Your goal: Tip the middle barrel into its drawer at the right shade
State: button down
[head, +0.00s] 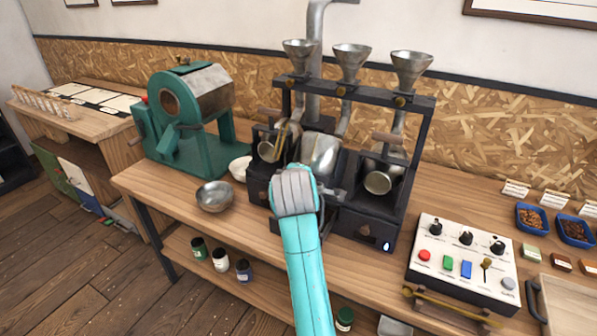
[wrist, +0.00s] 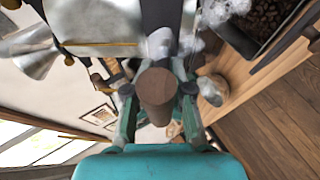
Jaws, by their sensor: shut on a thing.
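The middle barrel (head: 322,153) is a silver drum in the dark sample roaster frame, under the middle funnel (head: 351,60). My gripper (head: 296,190) is in front of and below it, its fingertips hidden in the head view. In the wrist view my gripper (wrist: 158,100) is shut on a brown wooden handle (wrist: 157,88); the head view hides how it joins the barrel. The middle drawer is mostly hidden behind my arm. In the wrist view a dark tray of dark beans (wrist: 265,18) shows at the upper right, with pale smoke puffs (wrist: 212,50) near it.
The left barrel (head: 270,150) and right barrel (head: 380,181) flank the middle one. A steel bowl (head: 214,196) and green roaster (head: 195,130) stand left. A switch panel (head: 463,262) and blue bean trays (head: 531,219) are right.

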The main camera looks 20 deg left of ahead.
jog(key=shift+s+d+f, duration=0.1)
jog(key=shift+d+f, duration=0.05)
jog(key=shift+f, duration=0.35)
jog(key=c, duration=1)
grip_release()
jog(key=shift+s, duration=0.1)
jog(key=shift+c, duration=0.2)
jog(key=shift+r, duration=0.2)
jog(key=shift+s+r, duration=0.15)
jog(key=shift+s, duration=0.05)
jog(key=v, duration=1.1)
jog(key=shift+s, duration=0.2)
jog(key=shift+d+r, duration=0.15)
